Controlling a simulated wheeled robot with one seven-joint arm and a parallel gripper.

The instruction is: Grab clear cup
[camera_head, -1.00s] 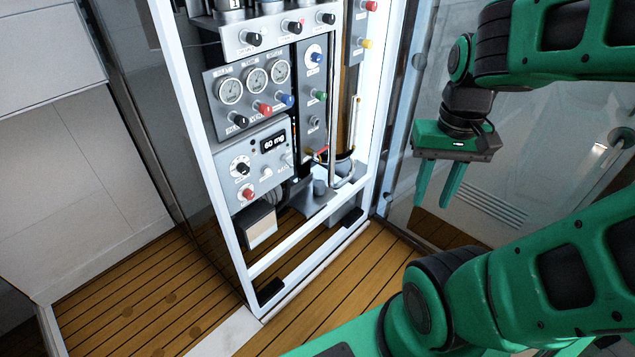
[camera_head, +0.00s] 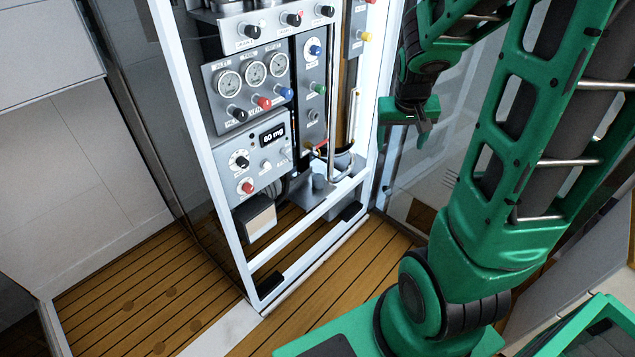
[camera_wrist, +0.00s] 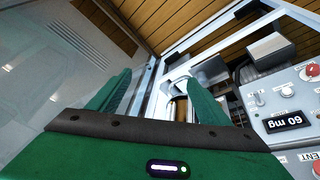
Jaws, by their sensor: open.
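No clear cup stands out for certain. A greyish cup-like shape (camera_head: 343,159) sits low at the right side of the panel, beside the upright pipes; I cannot tell whether it is the clear cup. In the wrist view a pale round form (camera_wrist: 179,88) shows between the fingers near the right one, partly hidden by it. My gripper (camera_head: 403,141) is open and empty, at the right of the panel frame, its fingers pointing down. In the wrist view its two fingers (camera_wrist: 158,82) are spread apart, with the panel frame beyond them.
The fill panel's white frame (camera_head: 211,172) stands upright on the wooden floor (camera_head: 130,305). It carries gauges, knobs and a "60 mg" display (camera_head: 272,136). Upright pipes (camera_head: 332,110) are close to the cup-like shape. A glass wall stands behind my gripper at the right.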

